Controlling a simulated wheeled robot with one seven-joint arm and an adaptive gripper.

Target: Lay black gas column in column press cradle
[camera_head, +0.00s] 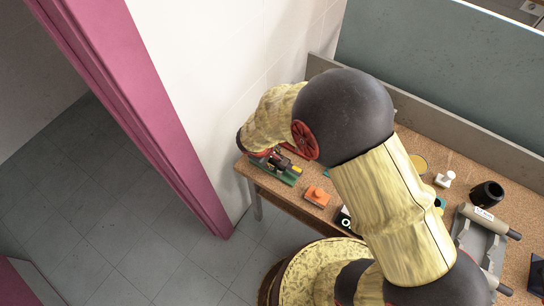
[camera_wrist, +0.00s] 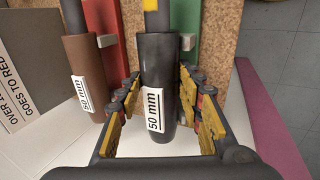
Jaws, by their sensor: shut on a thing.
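The black gas column (camera_wrist: 155,75), with a white "50 mm" label and a yellow part at its far end, lies between the yellow-padded fingers of my gripper (camera_wrist: 160,85). My gripper is shut on it, over a green holder (camera_wrist: 186,32). In the head view my gripper (camera_head: 264,158) is at the table's left end, largely hidden by my arm; the green holder (camera_head: 288,179) shows beside it. A grey cradle-like fixture (camera_head: 474,238) with a labelled grey cylinder stands at the table's right; I cannot tell whether it is the column press cradle.
A brown column (camera_wrist: 86,75) labelled "50 mm" lies by a red holder (camera_wrist: 103,18), left of the black one. A sign (camera_wrist: 25,75) reads "GOES TO RED". An orange block (camera_head: 317,196) and a black cup-like part (camera_head: 487,194) stand on the table. A wall borders the left end.

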